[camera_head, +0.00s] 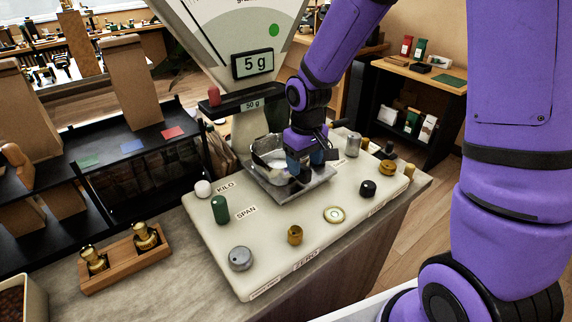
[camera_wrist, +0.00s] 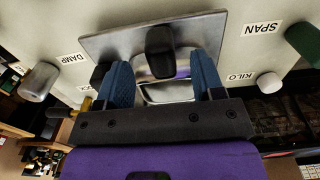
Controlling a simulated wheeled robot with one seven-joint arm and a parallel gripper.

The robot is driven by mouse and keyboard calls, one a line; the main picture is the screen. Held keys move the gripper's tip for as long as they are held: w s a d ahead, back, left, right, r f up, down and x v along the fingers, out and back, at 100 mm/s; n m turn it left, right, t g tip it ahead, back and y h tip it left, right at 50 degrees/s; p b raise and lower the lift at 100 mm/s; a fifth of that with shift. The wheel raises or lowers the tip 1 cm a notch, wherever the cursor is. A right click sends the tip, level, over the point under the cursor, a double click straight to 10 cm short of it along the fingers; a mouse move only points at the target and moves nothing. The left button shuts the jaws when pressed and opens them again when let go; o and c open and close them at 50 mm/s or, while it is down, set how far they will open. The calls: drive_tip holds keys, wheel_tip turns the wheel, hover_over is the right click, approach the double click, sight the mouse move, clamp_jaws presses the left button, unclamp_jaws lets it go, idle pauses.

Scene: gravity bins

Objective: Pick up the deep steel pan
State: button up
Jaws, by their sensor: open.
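The deep steel pan (camera_head: 262,157) is a shiny metal vessel on the square steel plate (camera_head: 285,193) of the scale. My gripper (camera_head: 307,172) is low over the plate at the pan's right side and hides part of it. In the wrist view its blue fingers (camera_wrist: 161,70) are spread apart, with a dark rounded piece (camera_wrist: 160,48) between them; I cannot tell whether this belongs to the pan. A shiny rim (camera_wrist: 166,93) shows between the fingers. The plate also shows in the wrist view (camera_wrist: 110,43). I cannot tell whether the fingers touch the pan.
The scale's cream base (camera_head: 275,230) carries several knobs, including a green one (camera_head: 221,209) and a black one (camera_head: 368,188). Its display (camera_head: 252,64) reads 5 g. A wooden block with brass weights (camera_head: 124,258) lies left.

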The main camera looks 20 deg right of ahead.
drive_tip(key=shift+a+f, duration=0.1)
drive_tip(key=shift+f, duration=2.15)
clamp_jaws()
